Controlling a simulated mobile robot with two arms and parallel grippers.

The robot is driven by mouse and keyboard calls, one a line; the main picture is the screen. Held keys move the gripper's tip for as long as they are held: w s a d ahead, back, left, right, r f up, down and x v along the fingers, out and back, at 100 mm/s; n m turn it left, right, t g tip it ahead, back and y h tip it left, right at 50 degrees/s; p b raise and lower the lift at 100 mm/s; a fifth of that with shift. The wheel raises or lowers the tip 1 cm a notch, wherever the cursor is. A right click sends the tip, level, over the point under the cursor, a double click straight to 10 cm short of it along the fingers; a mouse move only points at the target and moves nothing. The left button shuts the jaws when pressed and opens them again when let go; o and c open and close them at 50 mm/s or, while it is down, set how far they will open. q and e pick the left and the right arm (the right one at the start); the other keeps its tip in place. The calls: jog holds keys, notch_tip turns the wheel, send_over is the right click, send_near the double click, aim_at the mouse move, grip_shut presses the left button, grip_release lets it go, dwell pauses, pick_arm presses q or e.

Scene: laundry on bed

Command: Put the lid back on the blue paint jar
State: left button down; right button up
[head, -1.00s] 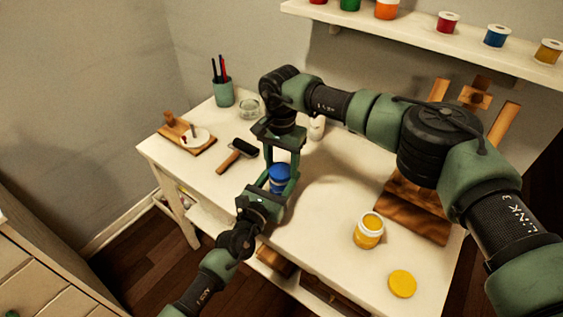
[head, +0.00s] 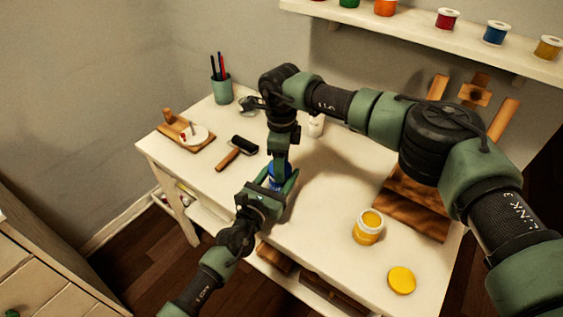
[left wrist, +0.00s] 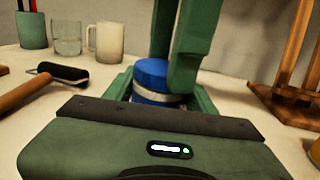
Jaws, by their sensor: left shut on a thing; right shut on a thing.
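The blue paint jar (left wrist: 148,97) stands upright on the desk, with a pale band below its top. Its blue lid (left wrist: 152,70) sits at the jar's top in the left wrist view, with no clear gap. My left gripper (head: 280,187) is shut around the jar from the front, low near the desk. My right gripper (head: 279,163) points straight down from above and is shut on the lid. Its green fingers hide part of the lid in both views. Whether the lid is fully seated cannot be told.
An open yellow jar (head: 368,227) and its yellow lid (head: 402,280) lie to the right, near a wooden easel (head: 412,217). A roller (head: 237,152), a palette board (head: 187,137) and a brush cup (head: 221,89) are to the left. The desk between is clear.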

dwell(0.9)
jog(key=o, duration=1.3)
jog(key=shift+r, duration=0.1)
jog(key=shift+r, duration=2.2)
jog(key=shift+c, duration=0.4)
